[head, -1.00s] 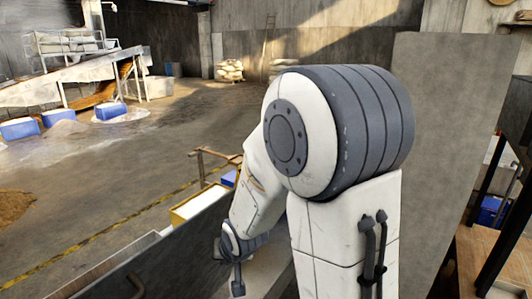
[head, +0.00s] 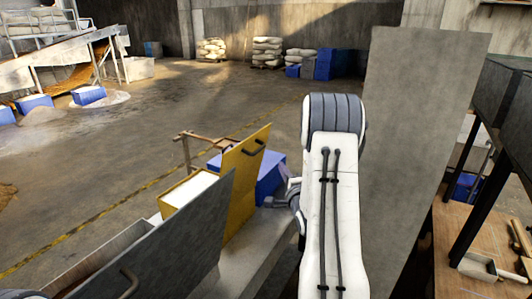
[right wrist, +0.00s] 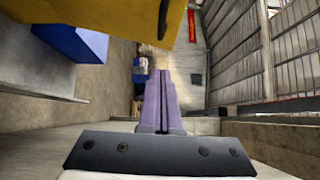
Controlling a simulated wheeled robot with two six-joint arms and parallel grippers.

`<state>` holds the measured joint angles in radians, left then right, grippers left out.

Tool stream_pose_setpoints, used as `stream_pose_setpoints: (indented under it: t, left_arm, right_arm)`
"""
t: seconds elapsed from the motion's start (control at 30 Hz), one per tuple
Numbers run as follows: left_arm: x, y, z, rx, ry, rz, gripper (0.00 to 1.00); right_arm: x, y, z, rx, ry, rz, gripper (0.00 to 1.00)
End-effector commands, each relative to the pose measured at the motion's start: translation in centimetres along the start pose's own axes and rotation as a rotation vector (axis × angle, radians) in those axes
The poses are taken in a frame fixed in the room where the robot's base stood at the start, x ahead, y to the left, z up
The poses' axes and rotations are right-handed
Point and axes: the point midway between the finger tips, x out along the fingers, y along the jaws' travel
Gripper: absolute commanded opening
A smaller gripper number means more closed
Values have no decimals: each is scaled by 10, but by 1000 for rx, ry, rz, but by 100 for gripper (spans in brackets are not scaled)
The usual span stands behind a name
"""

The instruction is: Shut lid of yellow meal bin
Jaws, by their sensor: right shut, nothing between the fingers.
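The yellow meal bin (head: 172,200) stands left of centre in the head view, with white meal showing inside. Its yellow lid (head: 243,185) stands open, nearly upright, with a dark handle (head: 255,147) on its right-hand face. My right gripper (head: 291,188) is just right of the lid, partly hidden by my arm. In the right wrist view the purple fingers (right wrist: 160,98) are shut and empty. The lid (right wrist: 85,22) fills the upper left there, with its handle (right wrist: 163,22) above the fingertips. No contact with the lid shows. My left gripper is out of view.
A grey bin with a raised grey lid (head: 195,245) stands in front of the yellow one. A blue bin (head: 270,172) is behind the yellow lid. A tall grey panel (head: 415,130) rises to the right of my arm. A wooden bench (head: 455,230) with tools is at far right.

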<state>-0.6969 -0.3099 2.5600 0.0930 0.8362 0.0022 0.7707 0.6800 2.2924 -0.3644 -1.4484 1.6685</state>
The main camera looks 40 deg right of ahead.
Motion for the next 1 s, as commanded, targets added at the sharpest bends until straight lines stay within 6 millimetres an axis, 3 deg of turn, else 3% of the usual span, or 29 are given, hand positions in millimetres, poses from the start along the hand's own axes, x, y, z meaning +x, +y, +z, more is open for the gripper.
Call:
stream_pose_setpoints:
  t: [0.2,0.4,0.7,1.0]
  left_arm:
    - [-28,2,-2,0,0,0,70]
    - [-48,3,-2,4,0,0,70]
    - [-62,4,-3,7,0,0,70]
    - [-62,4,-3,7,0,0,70]
  right_arm:
    - [48,-5,1,-2,-2,1,0]
    - [84,-5,8,-2,-4,3,0]
    - [104,-1,28,-2,-1,3,0]
    - [105,0,29,-3,0,2,0]
